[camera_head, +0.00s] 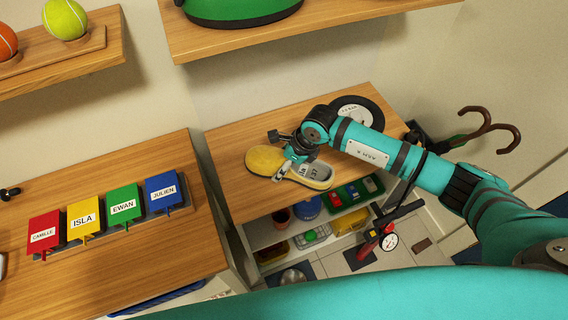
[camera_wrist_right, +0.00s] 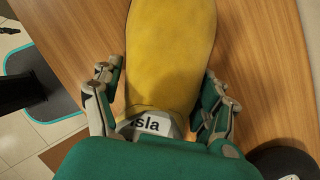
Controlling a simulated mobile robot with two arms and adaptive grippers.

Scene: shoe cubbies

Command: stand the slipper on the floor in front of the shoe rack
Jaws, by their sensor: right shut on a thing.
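The yellow slipper (camera_head: 263,158) with a grey insole lies along the wooden top of the shoe rack (camera_head: 240,135), toe to the left, heel to the right. The insole bears print, partly covered, with "37" readable. My right gripper (camera_head: 289,170) is shut on the slipper around its middle. In the right wrist view, the fingers (camera_wrist_right: 160,85) flank the yellow upper (camera_wrist_right: 172,45), and an "Isla" label (camera_wrist_right: 147,126) shows at its opening. Whether the sole touches the rack top is unclear. My left gripper is out of view.
A black wheel (camera_head: 358,110) lies on the rack top behind my arm. Lower shelves hold a green tray (camera_head: 345,197) and other items. A gauge pump (camera_head: 388,240) stands on the floor before the rack. Name tags (camera_head: 83,217) stand on the left cabinet; umbrella handles (camera_head: 490,128) are right.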

